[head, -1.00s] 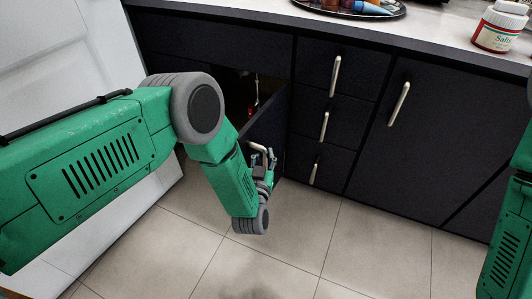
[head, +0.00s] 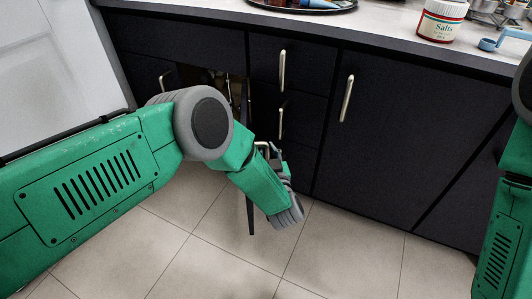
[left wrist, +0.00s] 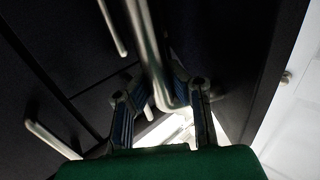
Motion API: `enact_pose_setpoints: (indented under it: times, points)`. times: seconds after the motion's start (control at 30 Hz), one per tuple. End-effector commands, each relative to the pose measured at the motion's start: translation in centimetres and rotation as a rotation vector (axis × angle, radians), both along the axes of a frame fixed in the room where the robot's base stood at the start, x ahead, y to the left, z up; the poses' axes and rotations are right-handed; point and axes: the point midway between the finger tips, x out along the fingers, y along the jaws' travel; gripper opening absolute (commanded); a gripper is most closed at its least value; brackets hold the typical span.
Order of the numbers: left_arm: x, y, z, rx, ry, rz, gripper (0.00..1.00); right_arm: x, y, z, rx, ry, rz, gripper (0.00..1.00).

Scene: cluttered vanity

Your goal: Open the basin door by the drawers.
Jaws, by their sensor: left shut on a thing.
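The basin door (head: 250,205) beside the drawers stands swung out from the cabinet and shows nearly edge-on in the head view. Its metal handle (head: 262,145) is at my left gripper (head: 270,154). In the left wrist view the handle (left wrist: 153,55) runs between the fingers of my left gripper (left wrist: 157,88), which is shut on it. Behind my left arm, part of the dark opening (head: 220,82) shows, with some items inside that I cannot make out. My arm hides the rest. My right gripper is out of view.
The drawers with upright handles (head: 282,70) stand right of the opening, then a closed door (head: 390,130). Another handle (head: 166,78) shows at left. The counter above holds a tray (head: 310,8) and a salts jar (head: 442,20). Tiled floor (head: 200,260) is clear in front.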

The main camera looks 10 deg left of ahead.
Motion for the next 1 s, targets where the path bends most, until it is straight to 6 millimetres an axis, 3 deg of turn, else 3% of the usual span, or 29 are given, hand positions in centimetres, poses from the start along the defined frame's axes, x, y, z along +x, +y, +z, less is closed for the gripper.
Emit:
enact_pose_setpoints:
  times: [0.03,0.37,0.4,0.43,0.47,0.8,1.0]
  points:
    - [-0.7,-0.6,-0.8,-0.007,0.02,-0.008,0.0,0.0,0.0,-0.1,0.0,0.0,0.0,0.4]
    - [-0.6,-0.8,-0.7,-0.005,0.022,-0.007,0.0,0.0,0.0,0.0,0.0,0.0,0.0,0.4]
    - [-0.6,-0.8,-0.7,-0.005,0.021,-0.007,0.24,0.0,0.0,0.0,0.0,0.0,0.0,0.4]
    - [-0.6,-0.8,-0.7,-0.004,0.02,-0.007,0.34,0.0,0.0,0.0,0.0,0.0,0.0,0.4]
    - [-0.5,-0.8,-0.7,-0.004,0.019,-0.007,0.38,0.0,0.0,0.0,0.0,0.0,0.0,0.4]
    - [-0.3,-0.4,-0.3,-0.001,0.009,-0.002,0.38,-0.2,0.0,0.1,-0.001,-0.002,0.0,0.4]
    - [-2.6,-1.6,-0.4,-0.001,0.012,-0.006,0.38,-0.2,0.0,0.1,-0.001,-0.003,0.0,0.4]
